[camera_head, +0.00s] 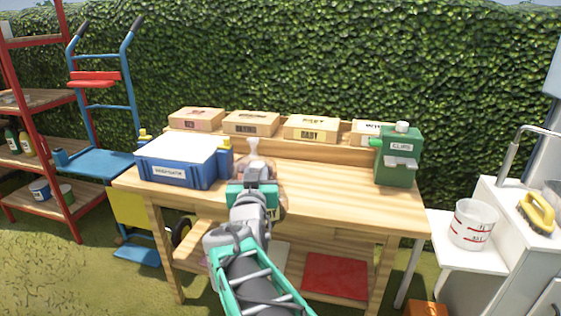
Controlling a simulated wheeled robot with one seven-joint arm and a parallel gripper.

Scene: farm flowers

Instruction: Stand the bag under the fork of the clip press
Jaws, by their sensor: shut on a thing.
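The clip press is a green box (397,170) marked CLIPS, with a white knob on top. It stands at the right end of the wooden table. A pale grey metal piece, seemingly its fork (401,162), juts from its front. My gripper (254,182) is over the middle of the table, left of the press and well apart from it. It is shut on what looks like the bag (254,148), with a pale, narrow neck pointing up and a brownish body. My gripper and arm hide most of the bag, so I cannot tell whether it touches the table.
Several labelled wooden boxes (251,123) line the back shelf. The tabletop (330,190) between my gripper and the press is clear. A white bucket (472,224) stands right of the table.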

